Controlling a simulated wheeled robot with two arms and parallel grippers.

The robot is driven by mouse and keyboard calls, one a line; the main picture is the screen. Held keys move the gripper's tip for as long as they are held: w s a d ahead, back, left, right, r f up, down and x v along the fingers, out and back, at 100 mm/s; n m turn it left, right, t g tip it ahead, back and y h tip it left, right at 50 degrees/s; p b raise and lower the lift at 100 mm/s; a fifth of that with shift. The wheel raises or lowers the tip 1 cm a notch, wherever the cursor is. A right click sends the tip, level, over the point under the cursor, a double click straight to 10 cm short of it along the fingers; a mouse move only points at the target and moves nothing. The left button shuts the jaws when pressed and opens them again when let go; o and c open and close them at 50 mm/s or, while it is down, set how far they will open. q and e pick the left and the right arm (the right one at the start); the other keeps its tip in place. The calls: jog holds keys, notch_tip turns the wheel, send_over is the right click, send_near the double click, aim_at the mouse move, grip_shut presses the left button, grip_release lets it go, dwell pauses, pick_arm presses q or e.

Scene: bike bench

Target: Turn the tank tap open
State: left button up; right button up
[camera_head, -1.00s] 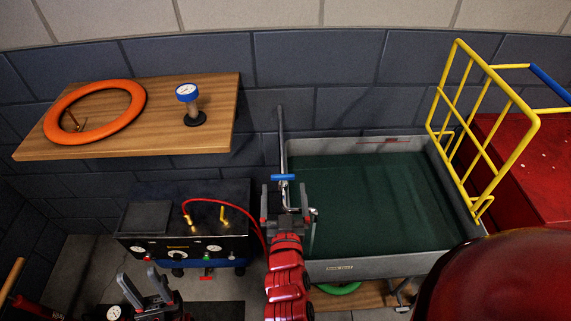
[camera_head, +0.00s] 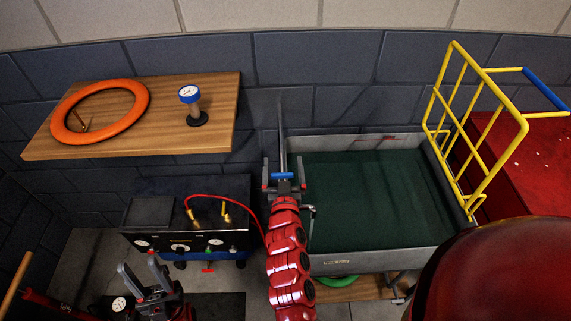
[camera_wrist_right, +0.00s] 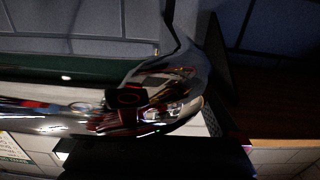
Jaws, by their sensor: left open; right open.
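The tank tap's blue handle (camera_head: 282,175) sits on a metal pipe (camera_head: 282,130) at the left edge of the grey tank (camera_head: 385,263). My right gripper (camera_head: 283,168) is open, and its two fingers stand on either side of the blue handle in the head view. I cannot tell whether they touch it. In the right wrist view a shiny chrome pipe (camera_wrist_right: 190,70) fills the middle, close to the camera; the blue handle does not show there. My left gripper (camera_head: 145,272) is open and empty at the lower left, far from the tap.
A black bench unit (camera_head: 188,236) with gauges and a red hose (camera_head: 225,198) stands left of the tap. A yellow rack (camera_head: 480,130) rises at the tank's right side.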

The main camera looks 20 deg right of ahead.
jog(key=shift+w+a, duration=0.1)
jog(key=c, duration=1.2)
jog(key=n+y+p, duration=0.1)
jog(key=p, duration=0.2)
jog(key=shift+a+r+y, duration=0.1)
jog(key=shift+r+y, duration=0.2)
jog(key=shift+r, duration=0.1)
jog(key=shift+c, duration=0.2)
jog(key=shift+a+f+b, duration=0.1)
jog(key=shift+f+b, duration=0.2)
jog(key=o, duration=1.2)
jog(key=shift+a, duration=0.1)
jog(key=shift+o, duration=0.2)
